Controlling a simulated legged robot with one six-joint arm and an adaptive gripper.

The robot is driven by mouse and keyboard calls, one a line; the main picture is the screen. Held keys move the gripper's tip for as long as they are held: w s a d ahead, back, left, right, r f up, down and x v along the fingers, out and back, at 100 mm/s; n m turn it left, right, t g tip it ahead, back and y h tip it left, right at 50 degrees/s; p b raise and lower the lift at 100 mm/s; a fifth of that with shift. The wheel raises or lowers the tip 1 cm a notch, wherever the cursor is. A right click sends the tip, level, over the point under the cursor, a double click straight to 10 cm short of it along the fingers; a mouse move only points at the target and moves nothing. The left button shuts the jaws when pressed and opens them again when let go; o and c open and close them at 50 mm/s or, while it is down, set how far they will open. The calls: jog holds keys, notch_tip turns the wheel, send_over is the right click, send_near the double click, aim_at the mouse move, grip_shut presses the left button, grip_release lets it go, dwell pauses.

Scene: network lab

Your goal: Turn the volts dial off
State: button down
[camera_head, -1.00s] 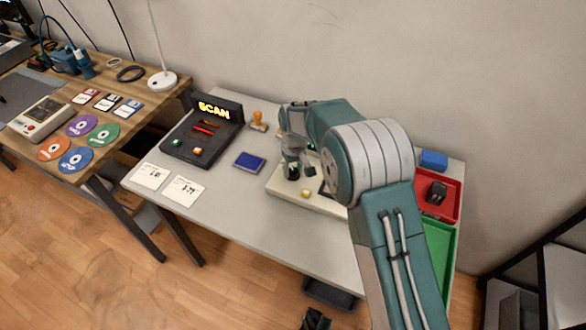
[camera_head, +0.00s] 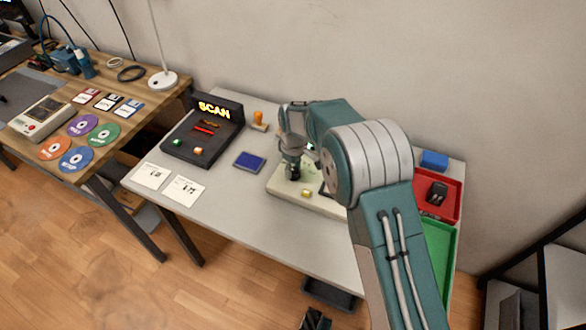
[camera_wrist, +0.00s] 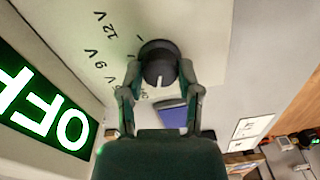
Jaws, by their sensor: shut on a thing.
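The volts dial (camera_wrist: 158,62) is a round black knob with a white pointer line on a cream panel. My gripper (camera_wrist: 160,72) is shut on the dial, one finger on each side. In the wrist view the pointer line faces down the picture, towards my gripper's base, near a small label partly hidden by a finger. Labels 12 V and 9 V lie to its left. A lit green display (camera_wrist: 45,115) reads OFF. In the head view my gripper (camera_head: 293,173) points down at the cream instrument (camera_head: 335,209); the dial is hidden there.
A yellow button (camera_head: 306,194) sits on the instrument's front. A blue pad (camera_head: 249,161) and a black SCAN box (camera_head: 180,151) stand to the left. Red (camera_head: 451,211) and green (camera_head: 436,260) trays lie right.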

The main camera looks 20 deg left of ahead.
aim_at(294, 168)
jog(key=shift+f, duration=0.1)
jog(key=shift+c, duration=1.5)
grip_release()
notch_tip(294, 168, up, 12)
jog(key=shift+w, duration=0.3)
